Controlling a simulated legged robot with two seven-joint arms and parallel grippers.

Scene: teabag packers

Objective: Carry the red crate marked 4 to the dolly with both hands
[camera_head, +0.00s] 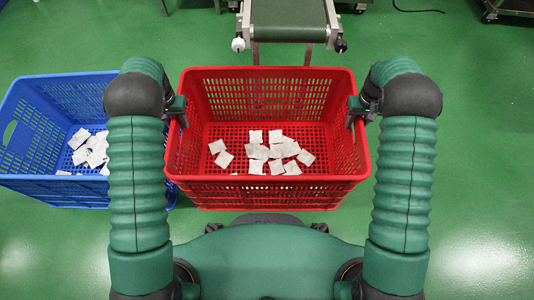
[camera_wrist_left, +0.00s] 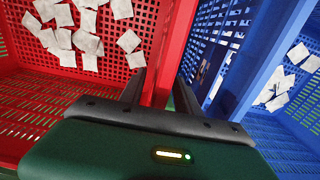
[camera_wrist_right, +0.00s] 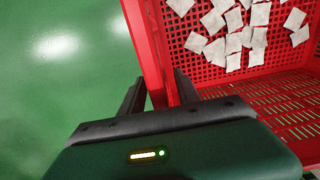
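The red crate (camera_head: 270,190) is upright in front of me, with several white teabags (camera_head: 262,150) on its floor. No number shows on its visible sides. My left gripper (camera_head: 178,108) is at the crate's left wall, one finger on each side of the red wall, as the left wrist view (camera_wrist_left: 160,85) shows. My right gripper (camera_head: 356,108) is at the right wall in the same way, with the wall between its fingers in the right wrist view (camera_wrist_right: 160,88). Both look shut on the walls. Whether the crate touches the floor is hard to tell.
A conveyor (camera_head: 288,18) stands just beyond the red crate. A wheeled frame (camera_head: 510,8) shows at the top right. The green floor on the right is clear.

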